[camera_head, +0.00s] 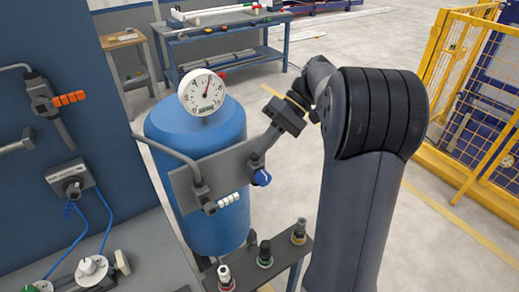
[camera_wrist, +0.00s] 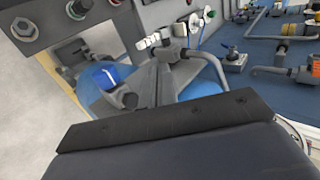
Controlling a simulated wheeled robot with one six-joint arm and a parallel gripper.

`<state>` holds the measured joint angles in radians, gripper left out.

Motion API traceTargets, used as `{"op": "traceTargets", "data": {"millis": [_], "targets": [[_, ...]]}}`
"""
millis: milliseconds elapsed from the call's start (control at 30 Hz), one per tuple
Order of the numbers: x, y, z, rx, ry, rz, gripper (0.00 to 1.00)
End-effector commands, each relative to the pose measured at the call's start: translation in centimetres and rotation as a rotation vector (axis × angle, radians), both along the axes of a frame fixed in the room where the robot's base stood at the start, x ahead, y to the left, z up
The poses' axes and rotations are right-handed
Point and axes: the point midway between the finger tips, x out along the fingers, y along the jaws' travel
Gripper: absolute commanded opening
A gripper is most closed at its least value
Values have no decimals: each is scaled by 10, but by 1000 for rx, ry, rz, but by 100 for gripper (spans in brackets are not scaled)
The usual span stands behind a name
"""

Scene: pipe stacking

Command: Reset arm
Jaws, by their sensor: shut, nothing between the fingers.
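My gripper (camera_head: 264,145) hangs at the end of my arm, pointing down and left, near the upper right of a grey panel (camera_head: 222,168). Its fingers are together with nothing between them. In the wrist view the gripper (camera_wrist: 158,75) is partly hidden behind a dark bar. The panel carries a bent grey pipe (camera_head: 176,152), a row of white fittings (camera_head: 230,198) and a blue knob (camera_head: 262,178). The knob also shows in the wrist view (camera_wrist: 105,76). I cannot tell whether the fingertips touch the panel.
A blue tank (camera_head: 210,232) with a round gauge (camera_head: 202,92) stands behind the panel. A narrow shelf with several push buttons (camera_head: 265,254) is in front. A blue wall with pipe fittings (camera_head: 55,98) is left. A yellow fence (camera_head: 470,100) is right, with open floor beside it.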

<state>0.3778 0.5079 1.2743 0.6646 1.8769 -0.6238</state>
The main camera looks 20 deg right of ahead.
Motion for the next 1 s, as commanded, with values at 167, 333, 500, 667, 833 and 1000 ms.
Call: {"op": "traceTargets", "data": {"millis": [167,333,500,667,833,1000], "targets": [[0,0,0,0,0,0,0],[-1,5,-3,1,1,2,0],[-7,22,-15,2,1,4,0],[-14,47,-34,2,3,5,0],[-21,73,-54,1,3,4,0],[-22,73,-85,0,1,-1,0]]}}
